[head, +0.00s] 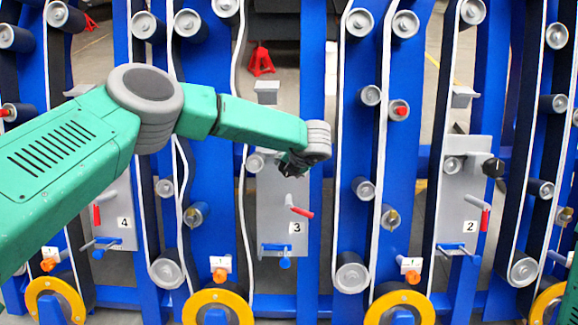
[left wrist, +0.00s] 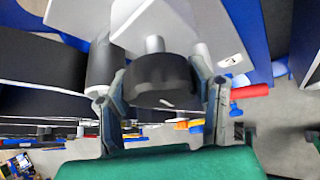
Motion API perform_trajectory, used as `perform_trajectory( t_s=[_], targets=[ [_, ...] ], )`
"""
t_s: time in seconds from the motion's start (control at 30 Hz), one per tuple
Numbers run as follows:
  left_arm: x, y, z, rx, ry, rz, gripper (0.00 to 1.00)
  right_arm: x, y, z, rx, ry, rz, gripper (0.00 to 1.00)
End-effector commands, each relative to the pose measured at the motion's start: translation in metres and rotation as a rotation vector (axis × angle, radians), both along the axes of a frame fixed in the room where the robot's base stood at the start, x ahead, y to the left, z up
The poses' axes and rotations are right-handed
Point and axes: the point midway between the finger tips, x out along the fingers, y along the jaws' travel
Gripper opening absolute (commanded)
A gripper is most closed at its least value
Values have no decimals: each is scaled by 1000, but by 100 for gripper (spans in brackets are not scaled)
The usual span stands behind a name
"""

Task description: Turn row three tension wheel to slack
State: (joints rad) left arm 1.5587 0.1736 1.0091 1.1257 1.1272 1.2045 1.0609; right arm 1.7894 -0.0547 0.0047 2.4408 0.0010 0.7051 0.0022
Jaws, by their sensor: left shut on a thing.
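The row three panel (head: 270,215) is a grey plate marked 3 in the middle of the head view. Its tension wheel is mostly hidden by my left gripper (head: 293,168) there. In the left wrist view the wheel (left wrist: 162,80) is a black round knob on a grey shaft, with a small white mark on its face. My left gripper (left wrist: 166,92) is shut on it, one finger on each side. My right gripper is in neither view.
Below the wheel are a red handle (head: 300,210) and a blue handle (head: 285,262). Blue uprights and white-edged belts run on both sides. Panel 2 (head: 462,205), with its own black knob (head: 493,167), stands to the right; panel 4 (head: 118,215) is to the left.

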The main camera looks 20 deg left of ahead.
Motion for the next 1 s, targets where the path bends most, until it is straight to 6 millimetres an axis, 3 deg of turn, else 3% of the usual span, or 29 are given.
perform_trajectory(
  t_s=[0.3,0.33,0.37,0.73,1.0],
  targets=[
    [-4,-4,-5,-8,10,-1,20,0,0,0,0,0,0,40],
    [-4,-4,-5,-8,9,-1,59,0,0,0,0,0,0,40],
    [-3,-3,-5,-8,9,-1,70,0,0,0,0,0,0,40],
    [-3,-4,4,-4,1,0,71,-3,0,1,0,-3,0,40],
    [-25,-24,45,-4,1,-3,71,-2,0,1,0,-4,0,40]
  ],
)
